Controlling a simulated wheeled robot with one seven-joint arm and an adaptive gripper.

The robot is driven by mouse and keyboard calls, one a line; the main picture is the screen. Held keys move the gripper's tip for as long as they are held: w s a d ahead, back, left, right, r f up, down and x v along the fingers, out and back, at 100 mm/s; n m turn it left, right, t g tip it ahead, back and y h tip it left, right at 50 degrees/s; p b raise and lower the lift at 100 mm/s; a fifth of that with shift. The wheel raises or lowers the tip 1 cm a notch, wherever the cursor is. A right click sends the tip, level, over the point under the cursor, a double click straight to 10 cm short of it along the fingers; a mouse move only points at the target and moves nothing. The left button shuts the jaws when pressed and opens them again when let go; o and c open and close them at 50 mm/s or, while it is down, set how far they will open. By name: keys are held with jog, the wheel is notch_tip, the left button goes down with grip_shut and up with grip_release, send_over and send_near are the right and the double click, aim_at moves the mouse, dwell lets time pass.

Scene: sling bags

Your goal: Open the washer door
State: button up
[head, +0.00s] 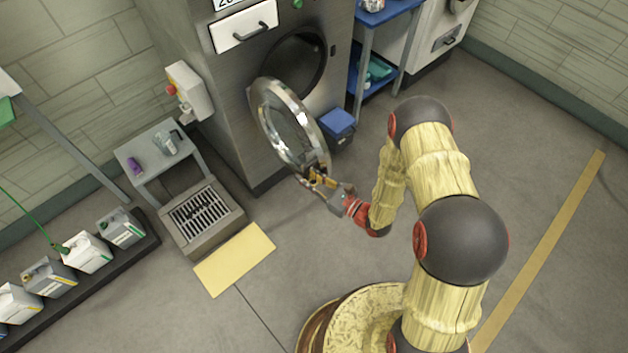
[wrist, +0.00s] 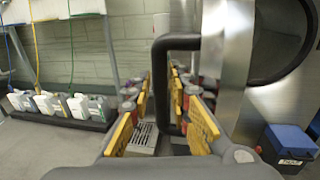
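The washer (head: 225,100) is a tall grey metal machine at top centre of the head view. Its round door (head: 268,128), a shiny metal ring with glass, stands swung out from the dark round opening (head: 296,65). My gripper (head: 317,180) is at the door's lower right edge. In the wrist view the black door handle (wrist: 161,85) stands upright between the two yellow-padded fingers of my gripper (wrist: 165,108). The fingers are apart, with gaps visible beside the handle bar. Any contact with the handle is unclear.
A blue-lidded bin (head: 338,124) stands beside the washer, near a blue shelf rack (head: 384,14). A small grey table (head: 160,150), a floor grate (head: 202,217) and a yellow mat (head: 235,260) are to the left. Several jugs (head: 88,252) line the lower left. The floor at right is clear.

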jog(key=v, duration=1.1)
jog(key=shift+s+d, duration=0.3)
